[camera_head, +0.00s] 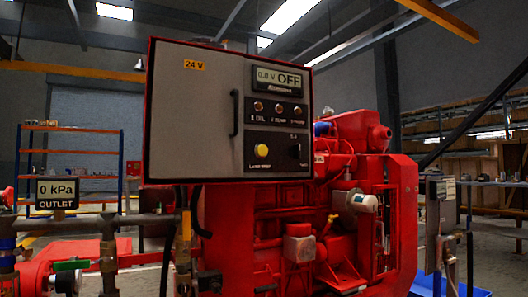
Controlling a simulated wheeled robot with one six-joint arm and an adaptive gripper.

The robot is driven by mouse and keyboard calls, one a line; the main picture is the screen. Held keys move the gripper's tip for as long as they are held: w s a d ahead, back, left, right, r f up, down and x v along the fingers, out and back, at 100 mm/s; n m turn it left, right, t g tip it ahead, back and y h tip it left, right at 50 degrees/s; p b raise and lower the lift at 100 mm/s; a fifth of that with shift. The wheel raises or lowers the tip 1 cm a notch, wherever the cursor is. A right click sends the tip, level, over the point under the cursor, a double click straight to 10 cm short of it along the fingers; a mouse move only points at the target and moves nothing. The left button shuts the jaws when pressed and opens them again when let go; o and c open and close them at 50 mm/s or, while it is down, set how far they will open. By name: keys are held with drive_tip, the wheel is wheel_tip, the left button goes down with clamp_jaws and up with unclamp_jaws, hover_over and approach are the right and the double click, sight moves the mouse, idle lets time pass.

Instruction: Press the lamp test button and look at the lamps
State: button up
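A grey control panel (194,120) in a red frame faces me at the centre left. Its display (279,79) reads 0.0 V and OFF. Below it is a row of three small round lamps (278,107), which look dull brown and unlit. A yellow round button (262,151) sits at the lower left of the black plate, with a small label under it that looks like "LAMP TEST". A dark switch (295,151) is to its right. My gripper is not in view.
The red diesel pumpset (340,220) stands below and behind the panel. Pipes with a green-handled valve (72,265) and an outlet gauge (57,194) reading 0 kPa are at the left. Shelves (70,150) stand behind. A grey post-mounted box (440,205) is at the right.

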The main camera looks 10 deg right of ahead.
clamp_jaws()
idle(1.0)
